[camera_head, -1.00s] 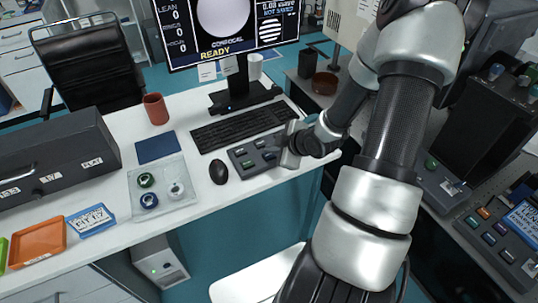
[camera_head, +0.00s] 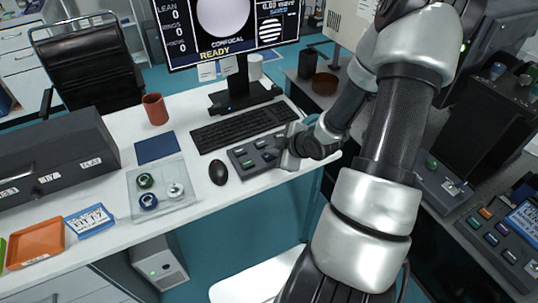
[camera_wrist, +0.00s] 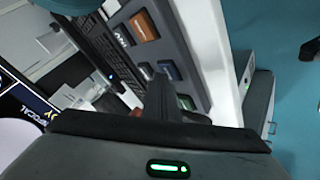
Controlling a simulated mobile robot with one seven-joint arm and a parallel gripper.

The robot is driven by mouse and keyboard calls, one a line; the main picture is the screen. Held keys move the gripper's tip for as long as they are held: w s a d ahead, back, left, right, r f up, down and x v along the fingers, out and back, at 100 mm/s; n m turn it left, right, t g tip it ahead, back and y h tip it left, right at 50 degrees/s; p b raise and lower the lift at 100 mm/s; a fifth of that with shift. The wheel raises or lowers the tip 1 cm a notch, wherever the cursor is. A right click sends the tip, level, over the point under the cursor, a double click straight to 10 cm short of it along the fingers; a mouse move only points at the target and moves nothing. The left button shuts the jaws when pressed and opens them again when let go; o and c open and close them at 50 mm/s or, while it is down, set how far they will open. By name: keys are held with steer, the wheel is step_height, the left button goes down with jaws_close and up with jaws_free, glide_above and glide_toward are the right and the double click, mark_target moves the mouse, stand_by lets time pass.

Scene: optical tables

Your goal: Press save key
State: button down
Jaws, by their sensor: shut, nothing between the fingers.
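The dark keypad (camera_head: 238,163) lies on the white desk, right of the mouse and in front of the keyboard. My gripper (camera_head: 281,156) is shut and empty, at the right part of the keypad. In the wrist view its dark fingers (camera_wrist: 160,85) point down among the keys and hide part of the pad; I cannot tell whether they touch a key. The monitor (camera_head: 225,30) reads "READY", with "SAVED" at its upper right.
The keyboard (camera_head: 240,128) and monitor stand behind the keypad, the mouse (camera_head: 218,172) left of it. A red mug (camera_head: 155,109), a clear tray (camera_head: 180,205) with small round parts and a dark case (camera_head: 55,160) sit farther left. The desk's front edge is close.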

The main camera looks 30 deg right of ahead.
mark_target(272, 158)
steer(key=shift+r+p, duration=0.7)
steer(key=shift+r, duration=0.1)
steer(key=shift+r, duration=0.1)
steer(key=shift+r+p, duration=2.15)
steer(key=shift+r, duration=0.25)
